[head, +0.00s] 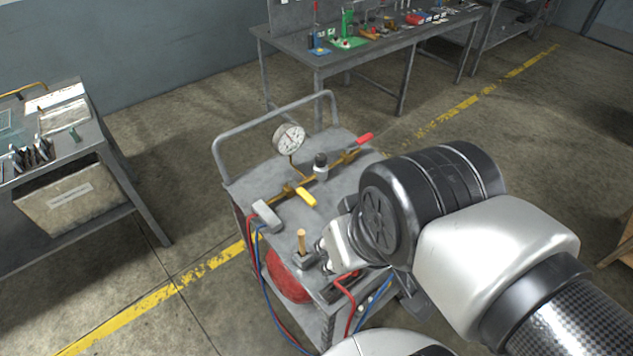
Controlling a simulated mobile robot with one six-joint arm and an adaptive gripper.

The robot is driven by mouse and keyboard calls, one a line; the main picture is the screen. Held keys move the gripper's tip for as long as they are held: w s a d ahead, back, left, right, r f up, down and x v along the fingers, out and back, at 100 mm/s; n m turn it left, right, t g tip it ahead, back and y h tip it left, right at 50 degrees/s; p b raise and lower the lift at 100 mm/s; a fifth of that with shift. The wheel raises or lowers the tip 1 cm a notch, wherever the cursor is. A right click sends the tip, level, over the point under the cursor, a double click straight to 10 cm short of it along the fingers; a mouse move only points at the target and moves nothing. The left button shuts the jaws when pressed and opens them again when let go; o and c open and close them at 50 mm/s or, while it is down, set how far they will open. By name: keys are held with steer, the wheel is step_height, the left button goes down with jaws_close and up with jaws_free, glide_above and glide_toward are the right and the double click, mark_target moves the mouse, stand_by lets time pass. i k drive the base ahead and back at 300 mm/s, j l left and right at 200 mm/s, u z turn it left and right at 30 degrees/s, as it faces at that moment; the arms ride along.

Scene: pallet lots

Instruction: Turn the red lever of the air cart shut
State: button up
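The air cart (257,183) is a grey metal trolley standing at the middle of the head view. A brass pipe (329,170) runs across its top. The red lever (365,139) is at the pipe's far right end and points roughly along the pipe. A yellow lever (306,198) sits nearer on the same pipe and points across it. My gripper (322,256) is over the near right part of the cart top, well short of the red lever and apart from it. My wrist hides much of the gripper, so its opening does not show.
A round gauge (289,138) and a black-knobbed fitting (321,165) stand by the pipe. A wooden-handled tool (301,240) stands near my gripper. Red and blue hoses (262,275) hang off the cart. Workbenches stand behind (390,45) and left (98,140).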

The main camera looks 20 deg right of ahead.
mark_target(363, 140)
steer(key=z, duration=1.05)
steer(key=i+l, duration=0.1)
steer(key=l, duration=0.2)
steer(key=i+l, duration=0.3)
steer(key=i, duration=0.15)
steer(key=i+l, duration=0.35)
steer(key=i, duration=0.15)
